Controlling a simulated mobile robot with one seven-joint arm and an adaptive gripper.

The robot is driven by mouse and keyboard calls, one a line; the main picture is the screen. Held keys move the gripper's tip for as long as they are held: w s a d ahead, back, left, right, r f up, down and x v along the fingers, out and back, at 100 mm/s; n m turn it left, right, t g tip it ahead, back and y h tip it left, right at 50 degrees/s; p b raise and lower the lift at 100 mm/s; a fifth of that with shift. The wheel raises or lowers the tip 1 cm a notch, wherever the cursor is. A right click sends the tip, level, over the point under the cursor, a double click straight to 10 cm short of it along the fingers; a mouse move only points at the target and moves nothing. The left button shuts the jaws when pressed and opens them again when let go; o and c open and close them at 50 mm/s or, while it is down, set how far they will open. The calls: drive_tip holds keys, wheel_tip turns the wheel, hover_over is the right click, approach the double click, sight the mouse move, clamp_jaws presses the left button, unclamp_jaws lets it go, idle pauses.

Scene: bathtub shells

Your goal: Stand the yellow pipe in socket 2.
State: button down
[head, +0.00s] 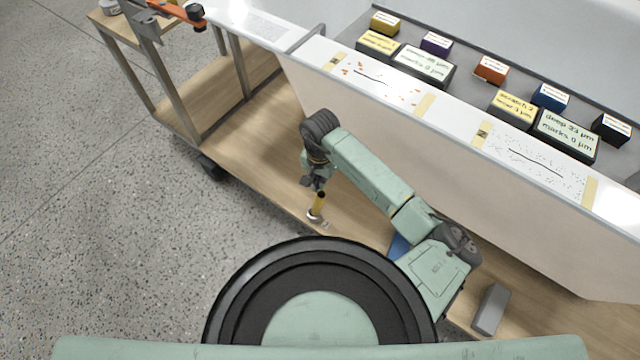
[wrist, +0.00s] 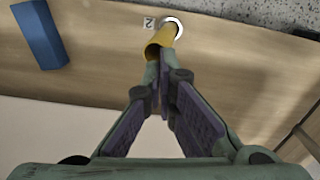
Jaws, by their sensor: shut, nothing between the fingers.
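The yellow pipe (head: 319,202) stands on the wooden lower board, its foot at a pale ring. In the wrist view the pipe (wrist: 162,40) reaches from inside the white ring of socket 2 (wrist: 178,21) toward my gripper; a "2" label lies beside the ring. My gripper (wrist: 160,82) is shut and empty, its fingertips together close by the pipe's near end. I cannot tell whether they touch it. In the head view my gripper (head: 319,184) is just above the pipe. The pipe's foot inside the socket is hidden.
A blue block (wrist: 40,34) and a grey block (head: 491,309) lie on the wooden board (head: 262,150). A pale upright panel (head: 440,180) borders the board. Above it, a ledge holds several labelled boxes (head: 424,65). Speckled floor (head: 90,220) is open at left.

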wheel_tip(320, 180, up, 11)
drive_tip(key=shift+f, duration=0.2)
